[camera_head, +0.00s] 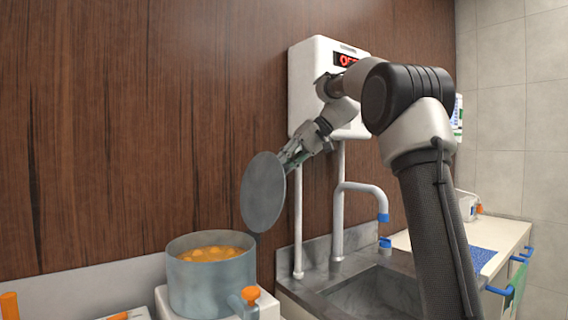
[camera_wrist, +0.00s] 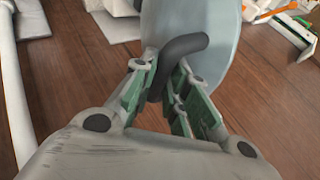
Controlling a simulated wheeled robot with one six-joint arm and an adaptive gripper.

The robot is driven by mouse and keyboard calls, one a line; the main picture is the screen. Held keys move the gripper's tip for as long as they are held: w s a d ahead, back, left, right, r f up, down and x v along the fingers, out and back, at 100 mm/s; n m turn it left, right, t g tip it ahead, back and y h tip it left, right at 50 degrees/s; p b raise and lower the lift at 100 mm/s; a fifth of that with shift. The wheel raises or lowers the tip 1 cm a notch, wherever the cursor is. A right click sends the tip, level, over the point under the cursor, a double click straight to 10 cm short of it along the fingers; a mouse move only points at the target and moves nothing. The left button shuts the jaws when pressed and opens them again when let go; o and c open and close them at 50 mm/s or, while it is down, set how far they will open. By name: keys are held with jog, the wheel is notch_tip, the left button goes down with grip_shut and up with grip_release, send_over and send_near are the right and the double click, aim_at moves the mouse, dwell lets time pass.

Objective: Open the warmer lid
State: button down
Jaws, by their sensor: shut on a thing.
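The warmer lid (camera_head: 263,193) is a grey round disc, held up steeply tilted, almost on edge, above and to the right of the pot. The lid also shows in the wrist view (camera_wrist: 205,30), with its dark curved handle (camera_wrist: 182,50). My gripper (camera_head: 291,160) is shut on that handle; its fingers (camera_wrist: 165,92) sit on both sides of it in the wrist view. The grey warmer pot (camera_head: 212,285) is uncovered and holds orange food (camera_head: 212,254). The lid seems apart from most of the rim; whether its lower edge touches the pot I cannot tell.
A white heater box (camera_head: 306,85) with a red display hangs on the wood wall. A tap (camera_head: 340,215) with a blue tip rises over the sink (camera_head: 375,295). A white pipe (camera_head: 298,235) runs close behind the lid. A counter (camera_head: 490,240) lies at right.

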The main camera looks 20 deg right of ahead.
jog(key=shift+d+f, duration=0.15)
jog(key=shift+f, duration=0.35)
jog(key=c, duration=1.4)
grip_release()
jog(key=shift+w, duration=0.2)
jog(key=shift+r, duration=0.1)
jog(key=v, duration=1.2)
jog(key=shift+r, duration=0.1)
